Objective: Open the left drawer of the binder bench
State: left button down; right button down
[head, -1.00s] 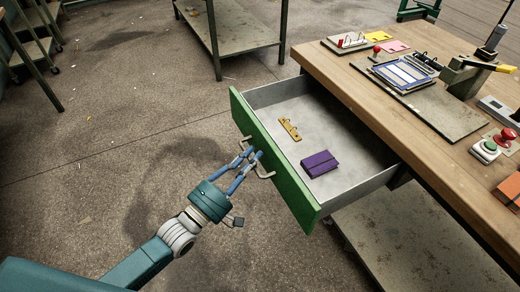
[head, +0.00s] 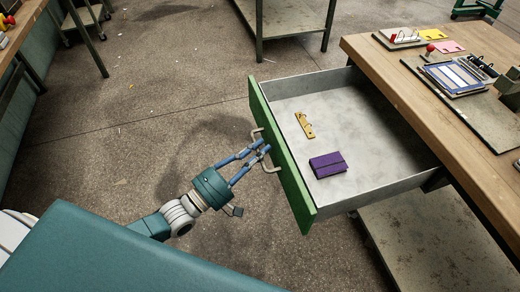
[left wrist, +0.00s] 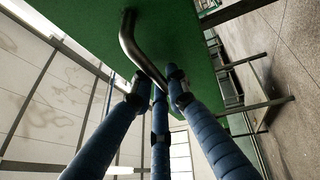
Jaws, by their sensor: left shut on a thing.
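The left drawer (head: 350,186) of the binder bench is pulled well out, with its green front (head: 284,160) towards my left arm. A brass-coloured hole-punched piece (head: 305,124) and a purple box-like object (head: 327,165) lie inside on the grey floor. My left gripper (head: 264,150) is shut on the metal bar handle (head: 271,168) of the drawer front. In the left wrist view, the handle (left wrist: 138,50) shows against the green front, with the blue fingers (left wrist: 160,82) around its lower part. My right gripper is not in view.
The wooden bench top (head: 410,95) carries a grey board, a blue-framed item (head: 456,77), binder parts and yellow and pink pieces. A lower shelf (head: 420,245) shows under the drawer. A metal table (head: 293,15) stands behind. The floor left of the drawer is clear.

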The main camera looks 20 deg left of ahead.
pick_arm(q)
jog(key=c, duration=1.9)
grip_release()
jog(key=shift+c, duration=0.2)
jog(key=shift+f, duration=0.1)
jog(key=v, duration=1.2)
